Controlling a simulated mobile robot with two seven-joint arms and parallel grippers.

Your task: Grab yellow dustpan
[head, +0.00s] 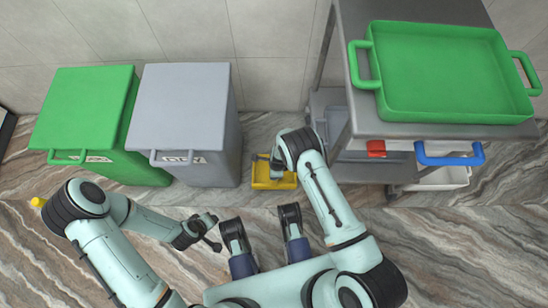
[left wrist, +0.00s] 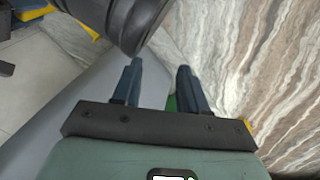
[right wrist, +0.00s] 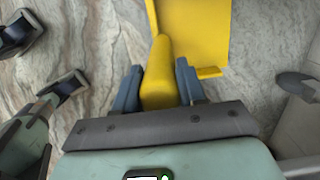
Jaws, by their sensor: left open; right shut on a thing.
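The yellow dustpan (head: 262,174) is on the marbled floor between the grey bin and the metal trolley; my right arm partly covers it in the head view. In the right wrist view its flat pan (right wrist: 195,30) extends beyond the fingers. My right gripper (right wrist: 157,78) is shut on the dustpan's rounded handle (right wrist: 158,65), one blue finger on each side. In the head view my arm hides this grip. My left gripper (head: 214,233) is open and empty, in front of the grey bin; its two fingers (left wrist: 158,75) show apart in the left wrist view.
A green bin (head: 85,105) and a grey bin (head: 188,105) stand against the wall. A metal trolley (head: 350,70) at right carries a green tray (head: 445,115), with a blue handle (head: 450,160) below. A small yellow thing (head: 38,202) lies at the far left.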

